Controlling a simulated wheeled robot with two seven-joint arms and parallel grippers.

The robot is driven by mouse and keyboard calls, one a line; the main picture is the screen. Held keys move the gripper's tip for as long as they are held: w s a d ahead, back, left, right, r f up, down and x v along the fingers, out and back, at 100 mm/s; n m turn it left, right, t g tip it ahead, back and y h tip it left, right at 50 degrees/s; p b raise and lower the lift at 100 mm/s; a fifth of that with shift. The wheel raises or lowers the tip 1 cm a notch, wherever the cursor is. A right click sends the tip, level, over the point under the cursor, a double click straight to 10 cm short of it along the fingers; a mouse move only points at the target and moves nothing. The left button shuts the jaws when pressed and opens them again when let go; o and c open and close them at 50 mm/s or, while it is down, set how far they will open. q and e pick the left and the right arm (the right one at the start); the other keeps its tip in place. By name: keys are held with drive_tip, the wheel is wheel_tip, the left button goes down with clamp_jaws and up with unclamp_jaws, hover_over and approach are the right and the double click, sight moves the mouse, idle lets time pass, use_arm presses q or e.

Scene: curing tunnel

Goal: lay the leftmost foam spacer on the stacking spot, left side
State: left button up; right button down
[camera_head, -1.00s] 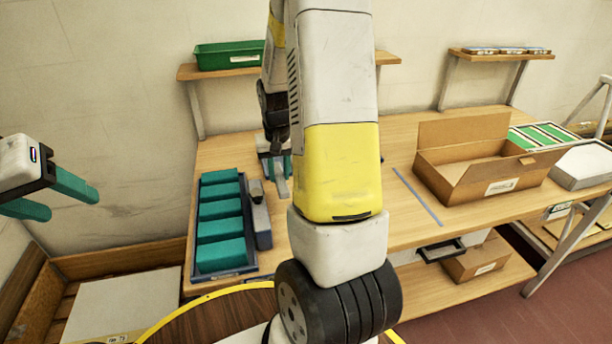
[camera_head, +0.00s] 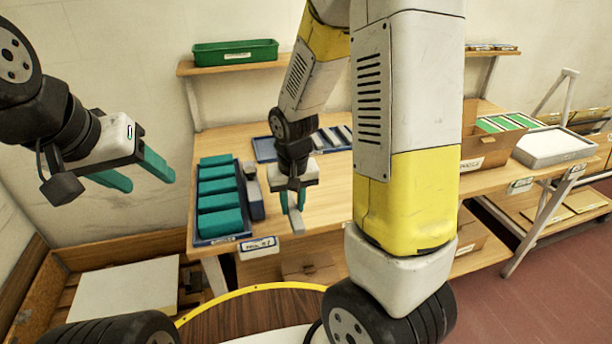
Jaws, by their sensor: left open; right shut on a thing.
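My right gripper (camera_head: 293,204) is shut on a narrow grey strip that looks like a foam spacer (camera_head: 297,223), over the front part of the table. The strip points down toward the front edge; whether it touches the table I cannot tell. A blue tray (camera_head: 262,150) behind the gripper holds several pale strips (camera_head: 334,138) that look like more foam spacers; my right arm partly covers it. My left gripper (camera_head: 136,178) is open and empty in the air at the left, away from the table. I cannot make out the stacking spot; my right arm hides much of the table.
A dark blue tray (camera_head: 247,222) of several teal blocks stands at the table's left end, with a grey-blue tool (camera_head: 254,192) beside it. A green bin (camera_head: 235,50) sits on the wall shelf. A cardboard box (camera_head: 484,150) and a white-topped case (camera_head: 553,146) are at right.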

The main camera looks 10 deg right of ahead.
drive_tip(key=w+d, duration=0.1)
drive_tip(key=w, duration=0.2)
drive_tip(key=w+d, duration=0.2)
drive_tip(key=w, duration=0.2)
drive_tip(key=w+d+f, duration=0.1)
drive_tip(key=w, duration=0.3)
drive_tip(key=shift+w+d+f, duration=0.1)
drive_tip(key=shift+d, duration=0.3)
drive_tip(key=shift+f, duration=1.75)
drive_tip(key=shift+f, duration=0.1)
drive_tip(key=c, duration=1.1)
unclamp_jaws()
drive_tip(key=shift+c, duration=0.2)
